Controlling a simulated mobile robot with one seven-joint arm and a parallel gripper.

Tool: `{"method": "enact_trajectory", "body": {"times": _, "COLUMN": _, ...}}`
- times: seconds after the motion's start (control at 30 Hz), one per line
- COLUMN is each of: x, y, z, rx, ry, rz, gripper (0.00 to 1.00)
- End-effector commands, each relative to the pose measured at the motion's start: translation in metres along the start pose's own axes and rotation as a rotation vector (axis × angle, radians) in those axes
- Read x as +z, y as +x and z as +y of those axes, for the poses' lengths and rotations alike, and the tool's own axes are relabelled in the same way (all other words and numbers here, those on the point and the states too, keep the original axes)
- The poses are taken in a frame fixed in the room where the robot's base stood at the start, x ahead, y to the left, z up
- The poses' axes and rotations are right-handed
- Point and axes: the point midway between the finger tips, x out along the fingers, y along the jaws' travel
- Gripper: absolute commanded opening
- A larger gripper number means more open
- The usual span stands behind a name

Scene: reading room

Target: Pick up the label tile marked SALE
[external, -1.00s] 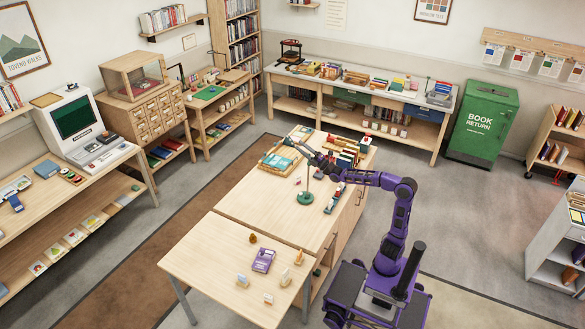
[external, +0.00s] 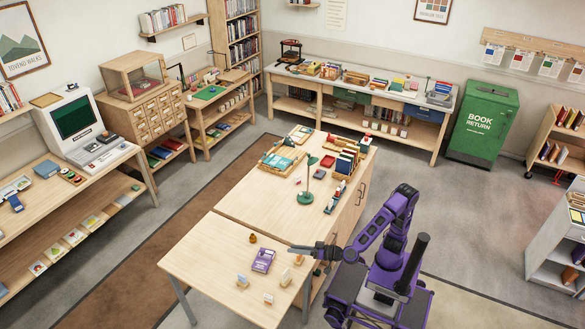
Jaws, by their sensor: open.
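Several small pale label tiles stand on the near light-wood table (external: 215,262): one at the left (external: 242,281), one at the front (external: 268,298), one to the right (external: 285,278) and one near the right edge (external: 298,259). Their markings are too small to read, so I cannot tell which says SALE. My gripper (external: 293,250) is open and empty. It reaches in from the right over the table's right side, close to the right-edge tile; its exact height above the table is unclear.
A purple object (external: 263,260) and a small orange-brown item (external: 253,238) sit on the same table. The adjoining table behind holds a green desk lamp (external: 306,197), a wooden tray (external: 282,161) and a book rack (external: 345,160). The near table's left part is bare.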

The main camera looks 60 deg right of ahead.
Motion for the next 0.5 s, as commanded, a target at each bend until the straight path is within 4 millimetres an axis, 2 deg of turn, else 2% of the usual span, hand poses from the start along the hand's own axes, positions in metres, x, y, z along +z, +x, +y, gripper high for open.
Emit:
{"method": "enact_trajectory", "body": {"times": 0.03, "x": 0.295, "y": 0.031, "z": 0.163, "rx": 0.213, "ry": -0.589, "rz": -0.189, "gripper": 0.55}}
{"method": "enact_trajectory", "body": {"times": 0.13, "x": 0.316, "y": 0.015, "z": 0.172, "rx": 0.238, "ry": -0.554, "rz": -0.217, "gripper": 0.55}}
{"method": "enact_trajectory", "body": {"times": 0.2, "x": 0.321, "y": 0.016, "z": 0.177, "rx": 0.247, "ry": -0.544, "rz": -0.222, "gripper": 0.55}}
{"method": "enact_trajectory", "body": {"times": 0.37, "x": 0.327, "y": 0.042, "z": 0.188, "rx": 0.251, "ry": -0.545, "rz": -0.225, "gripper": 0.55}}
{"method": "enact_trajectory", "body": {"times": 0.5, "x": 0.324, "y": 0.075, "z": 0.191, "rx": 0.249, "ry": -0.531, "rz": -0.214, "gripper": 0.55}}
